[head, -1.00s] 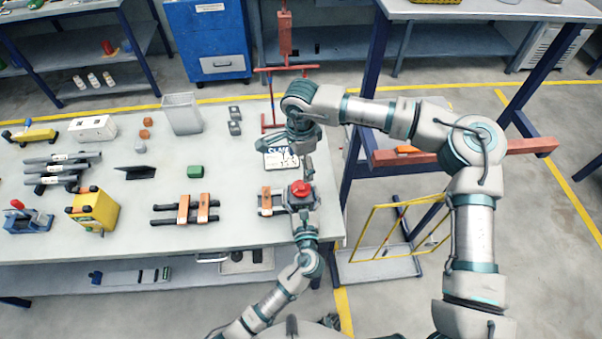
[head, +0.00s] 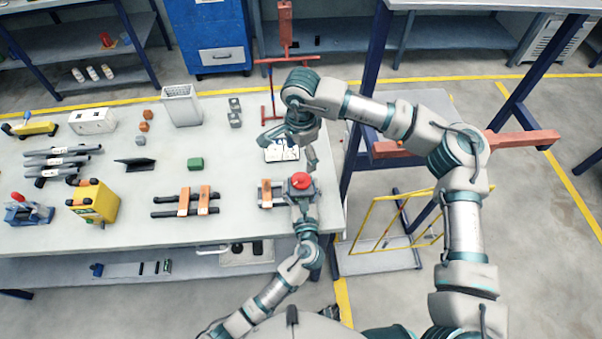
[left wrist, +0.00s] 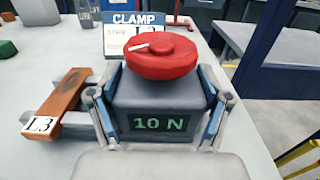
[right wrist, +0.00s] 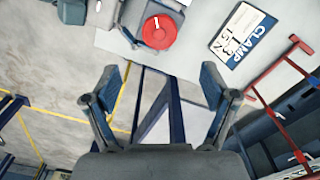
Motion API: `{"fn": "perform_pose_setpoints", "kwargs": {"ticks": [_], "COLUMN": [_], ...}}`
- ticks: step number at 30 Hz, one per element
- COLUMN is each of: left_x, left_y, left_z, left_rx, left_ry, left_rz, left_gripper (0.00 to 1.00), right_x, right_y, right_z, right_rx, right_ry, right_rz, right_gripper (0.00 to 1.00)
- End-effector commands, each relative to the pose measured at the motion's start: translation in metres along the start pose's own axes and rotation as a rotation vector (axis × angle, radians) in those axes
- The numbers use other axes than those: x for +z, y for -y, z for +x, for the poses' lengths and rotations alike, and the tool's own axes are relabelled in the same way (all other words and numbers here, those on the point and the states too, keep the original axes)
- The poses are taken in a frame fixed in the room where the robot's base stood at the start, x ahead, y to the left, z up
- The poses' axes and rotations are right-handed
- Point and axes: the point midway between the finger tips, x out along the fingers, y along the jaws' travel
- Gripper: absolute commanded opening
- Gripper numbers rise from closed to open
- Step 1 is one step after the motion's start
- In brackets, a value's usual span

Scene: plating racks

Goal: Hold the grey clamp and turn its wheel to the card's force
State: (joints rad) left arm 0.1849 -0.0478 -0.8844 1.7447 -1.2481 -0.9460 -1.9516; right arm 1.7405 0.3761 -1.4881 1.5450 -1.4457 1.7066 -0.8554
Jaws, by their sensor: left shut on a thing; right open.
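The grey clamp (left wrist: 162,100) has a round red wheel (left wrist: 160,56) with a white mark on top, and its display reads 10 N. In the head view the red wheel (head: 300,180) is near the table's right edge. My left gripper (left wrist: 160,115) is shut on the sides of the grey body. In the right wrist view, the card (right wrist: 242,36) lies beside the wheel (right wrist: 160,30). My right gripper (right wrist: 163,80) is open and empty, apart from the wheel.
Another pair of orange blocks on bars (head: 192,203) and a yellow device (head: 95,203) lie farther left.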

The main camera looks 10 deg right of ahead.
Motion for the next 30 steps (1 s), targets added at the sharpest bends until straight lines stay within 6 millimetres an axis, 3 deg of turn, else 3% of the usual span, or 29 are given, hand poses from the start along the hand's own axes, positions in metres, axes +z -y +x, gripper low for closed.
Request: {"fn": "perform_pose_setpoints", "kwargs": {"ticks": [9,15,27,28,30], "left_x": [0.000,0.000,0.000,0.000,0.000], "left_y": [0.000,0.000,0.000,0.000,0.000], "left_z": [0.000,0.000,0.000,0.000,0.000], "left_rx": [0.001,0.001,0.000,0.000,0.000], "left_ry": [0.000,0.000,0.000,0.000,0.000], "left_rz": [0.001,0.001,0.001,0.001,0.001], "left_gripper": [0.12,0.12,0.12,0.12,0.12], "right_x": [0.000,0.000,0.000,0.000,0.000], "right_y": [-0.001,-0.001,0.000,0.000,0.000], "right_z": [0.066,0.096,0.107,0.107,0.107], "right_rx": [0.003,0.002,-0.001,-0.001,-0.001], "right_ry": [0.000,0.000,0.000,0.000,0.000], "right_rz": [0.002,0.003,0.003,0.003,0.003], "right_gripper": [0.85,0.85,0.85,0.82,0.65]}}
